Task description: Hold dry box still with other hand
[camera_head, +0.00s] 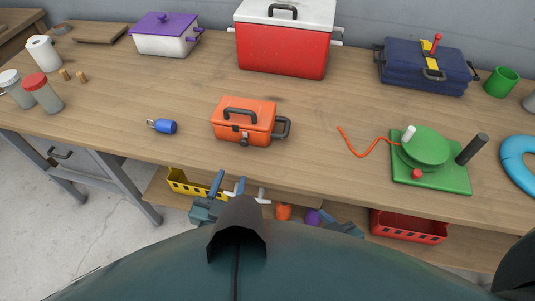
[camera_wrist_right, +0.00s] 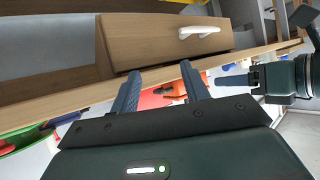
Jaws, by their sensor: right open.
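The orange dry box (camera_head: 232,133) stands upright on the wooden workbench, near its front edge. Its dark handle is on the lid and a dark latch is on its front. My left gripper (camera_head: 229,182) is below the bench edge, in front of the box and apart from it; its two fingers look spread and empty. It also shows at the right in the right wrist view (camera_wrist_right: 252,76). My right gripper (camera_wrist_right: 158,77) is open and empty, with a wooden drawer (camera_wrist_right: 160,45) beyond its fingers. Most of my right arm is hidden in the head view.
A blue float (camera_head: 167,127) lies left of the box. A green winch base (camera_head: 445,178) with an orange cord is to the right. A red cooler (camera_head: 282,50) stands behind. Yellow (camera_head: 185,184) and red (camera_head: 408,228) crates sit below the bench.

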